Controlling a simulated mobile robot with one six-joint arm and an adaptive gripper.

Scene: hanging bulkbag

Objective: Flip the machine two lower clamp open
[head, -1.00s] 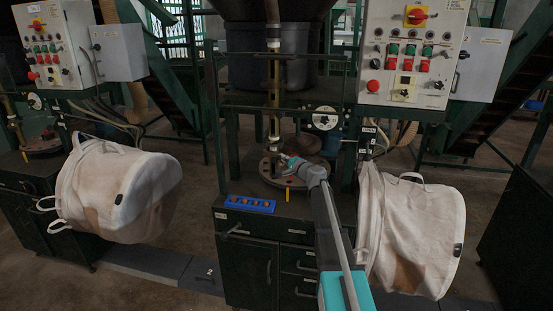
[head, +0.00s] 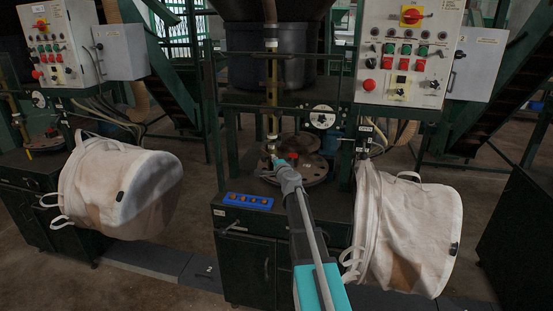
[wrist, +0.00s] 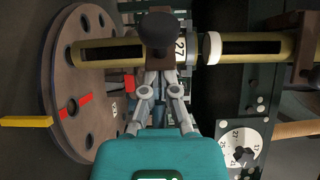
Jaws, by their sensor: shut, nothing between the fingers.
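The middle machine has an upright brass tube (head: 272,95) above a round brown plate with holes (head: 313,171). In the wrist view the tube (wrist: 255,46) lies across the picture, with the holed plate (wrist: 72,75) at left. A dark rounded knob (wrist: 157,30) stands in front of the tube, beside a "27" label; it looks like the lower clamp's handle, but I cannot be sure. My gripper (head: 274,158) is at the foot of the tube, just above the plate. In the wrist view my gripper (wrist: 160,82) is shut and empty, its tips close to the knob; contact is unclear.
A blue tray (head: 248,201) sits on the cabinet's front edge. White bulk bags hang at left (head: 120,190) and right (head: 408,235). A control panel (head: 410,50) is at upper right. A red mark (wrist: 75,105) and yellow bar (wrist: 27,121) are at the plate.

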